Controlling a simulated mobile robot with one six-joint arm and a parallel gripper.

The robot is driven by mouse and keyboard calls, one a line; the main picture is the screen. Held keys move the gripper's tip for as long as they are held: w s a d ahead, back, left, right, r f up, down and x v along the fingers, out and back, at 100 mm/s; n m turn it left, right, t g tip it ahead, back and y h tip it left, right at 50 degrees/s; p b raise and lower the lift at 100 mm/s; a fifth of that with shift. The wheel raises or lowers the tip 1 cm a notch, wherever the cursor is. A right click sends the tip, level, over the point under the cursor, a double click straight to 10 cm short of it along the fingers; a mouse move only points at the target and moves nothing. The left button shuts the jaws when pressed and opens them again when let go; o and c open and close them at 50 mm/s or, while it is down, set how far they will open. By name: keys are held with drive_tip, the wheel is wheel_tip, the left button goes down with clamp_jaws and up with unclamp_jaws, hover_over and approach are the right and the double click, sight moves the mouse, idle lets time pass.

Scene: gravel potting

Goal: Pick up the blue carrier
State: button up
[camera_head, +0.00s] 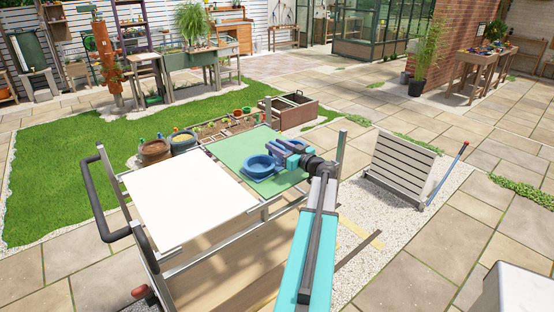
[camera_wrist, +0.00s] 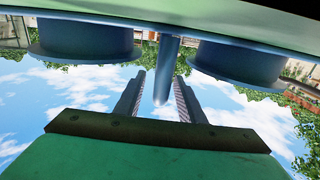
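The blue carrier (camera_head: 262,166) sits on the green mat of the cart, with round cup-like parts. In the wrist view, which is upside down, two blue round parts (camera_wrist: 85,38) flank an upright blue handle (camera_wrist: 166,62). My gripper (camera_wrist: 160,76) is open, with its two dark fingers on either side of the handle. Sky shows between the fingers and the handle, so I see no firm grip. In the head view my gripper (camera_head: 290,149) is at the carrier's right side and covers part of it.
The green mat (camera_head: 232,146) lies beside a white panel (camera_head: 185,200) on the metal-framed cart. Two pots (camera_head: 154,151) and a planting bed stand behind it. A slatted panel (camera_head: 401,168) stands to the right on gravel.

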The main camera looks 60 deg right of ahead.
clamp_jaws()
idle(1.4)
